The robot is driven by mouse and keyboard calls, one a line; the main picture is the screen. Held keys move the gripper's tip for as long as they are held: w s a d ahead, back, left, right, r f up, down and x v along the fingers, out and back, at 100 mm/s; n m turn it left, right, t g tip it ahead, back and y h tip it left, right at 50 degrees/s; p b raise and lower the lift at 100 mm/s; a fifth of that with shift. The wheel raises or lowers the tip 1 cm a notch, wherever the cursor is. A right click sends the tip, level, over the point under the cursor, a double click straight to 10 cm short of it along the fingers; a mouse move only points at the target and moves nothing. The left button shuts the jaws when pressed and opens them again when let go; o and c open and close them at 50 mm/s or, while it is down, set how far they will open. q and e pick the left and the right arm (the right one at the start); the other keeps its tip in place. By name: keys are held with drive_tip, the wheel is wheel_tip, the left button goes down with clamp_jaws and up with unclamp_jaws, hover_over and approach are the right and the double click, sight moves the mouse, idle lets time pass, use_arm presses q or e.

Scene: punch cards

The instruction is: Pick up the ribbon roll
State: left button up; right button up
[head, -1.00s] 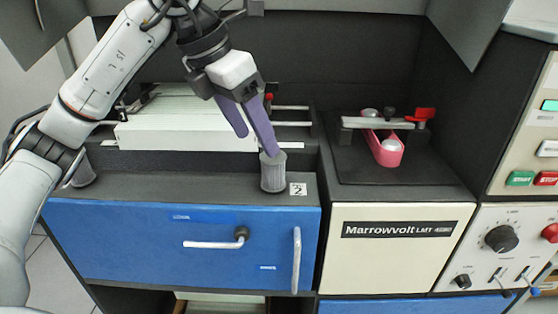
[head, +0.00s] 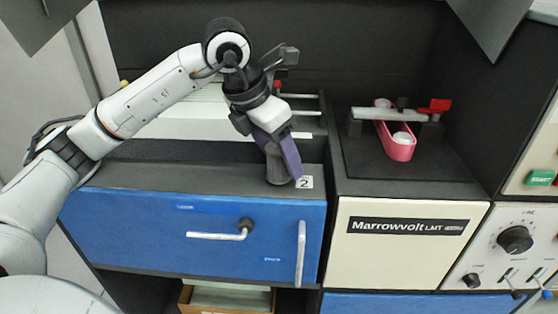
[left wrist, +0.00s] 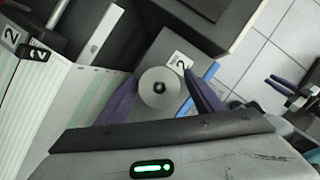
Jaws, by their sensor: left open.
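The ribbon roll (head: 276,170) looks like an upright grey cylinder on the dark ledge above the blue drawer, beside a white "2" label. In the left wrist view the roll (left wrist: 149,94) shows from its end as a pale disc with a dark centre hole. My left gripper (head: 282,158) is open, its purple fingers lowered around the roll, which it partly hides in the head view. In the left wrist view the left gripper (left wrist: 160,76) has one finger on each side of the roll. My right gripper (left wrist: 285,92) seems to show small at the right edge there.
A pink tray (head: 399,148) with white round pieces sits under a metal bar with a red lever (head: 435,106) to the right. A pale card stack (head: 180,118) lies behind the ledge at left. A control panel (head: 500,255) stands at far right.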

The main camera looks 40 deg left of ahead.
use_arm(q)
drive_tip(key=c, duration=1.2)
drive_tip(key=shift+r, duration=0.15)
wheel_tip(320, 180, up, 10)
drive_tip(key=shift+f, duration=0.1)
wheel_tip(320, 180, up, 6)
drive_tip(key=p, duration=0.4)
drive_tip(key=shift+p, duration=0.4)
idle(0.4)
